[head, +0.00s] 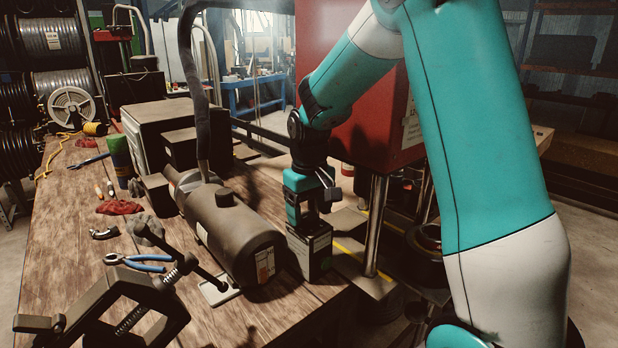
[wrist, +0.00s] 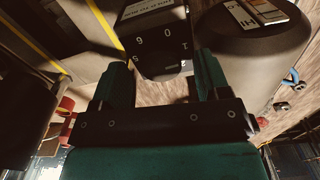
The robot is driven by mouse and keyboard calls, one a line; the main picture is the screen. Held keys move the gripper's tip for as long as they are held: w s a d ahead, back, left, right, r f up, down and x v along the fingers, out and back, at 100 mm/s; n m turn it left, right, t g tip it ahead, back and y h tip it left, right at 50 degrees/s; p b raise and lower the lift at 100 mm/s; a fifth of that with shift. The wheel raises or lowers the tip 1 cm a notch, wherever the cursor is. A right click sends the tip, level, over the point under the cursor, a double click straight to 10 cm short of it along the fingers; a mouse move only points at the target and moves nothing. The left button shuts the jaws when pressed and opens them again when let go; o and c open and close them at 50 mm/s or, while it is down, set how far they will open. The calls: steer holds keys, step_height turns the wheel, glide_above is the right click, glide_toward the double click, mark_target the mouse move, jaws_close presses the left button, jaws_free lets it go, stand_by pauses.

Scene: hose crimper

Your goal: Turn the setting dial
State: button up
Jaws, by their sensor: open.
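A small dark box (head: 310,252) with a pale label stands on the bench at the foot of the red press. My gripper (head: 305,212) points down just above the box. In the wrist view its two green fingers (wrist: 163,75) stand apart, the dark face beyond and between them. Nothing is seen held, and I cannot tell whether the fingers touch the box.
A dark cylindrical motor (head: 232,235) lies close left of the box, also in the wrist view (wrist: 245,45). The red press (head: 350,100) and a steel post (head: 376,225) stand close right. Blue-handled pliers (head: 140,263) and a black clamp (head: 105,310) are at the front left.

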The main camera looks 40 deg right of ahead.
mark_target(310, 215)
step_height(310, 215, up, 17)
steer(key=shift+f+b, duration=0.2)
steer(key=shift+b, duration=0.25)
steer(key=s+a+f+n+y, duration=0.2)
steer(key=s+a+f+n, duration=0.2)
steer(key=s+a, duration=0.7)
steer(key=s+a+f+n+y, duration=0.2)
steer(key=s+a+f+n, duration=0.2)
steer(key=s+a, duration=0.7)
steer(key=x, duration=0.2)
steer(key=shift+f, duration=0.25)
